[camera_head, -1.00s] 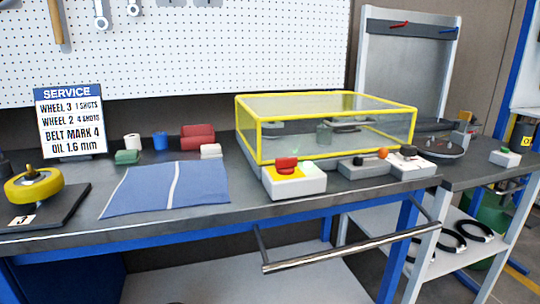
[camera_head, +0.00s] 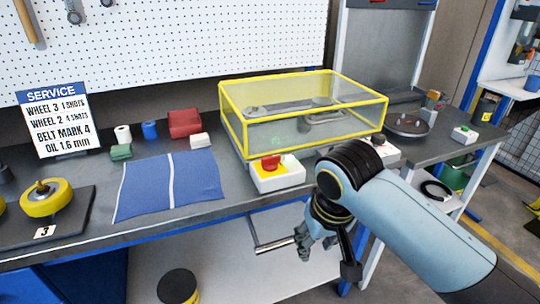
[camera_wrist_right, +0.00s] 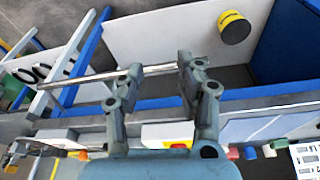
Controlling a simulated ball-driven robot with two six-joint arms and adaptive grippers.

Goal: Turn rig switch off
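Part of the box shows in the right wrist view (camera_wrist_right: 166,131), upside down. My right gripper (camera_head: 324,254) points down in front of the bench edge, right of the box and below it. Its fingers stand apart and empty in the right wrist view (camera_wrist_right: 160,68). A second white box with a black knob (camera_head: 378,140) is partly hidden by my right arm. My left gripper is not in view.
A metal bar (camera_head: 276,244) runs below the bench's front edge, close to my right gripper. A blue mat (camera_head: 195,182), a yellow wheel (camera_head: 46,200) and small blocks lie to the left. A yellow-black cylinder (camera_head: 178,287) stands on the lower shelf.

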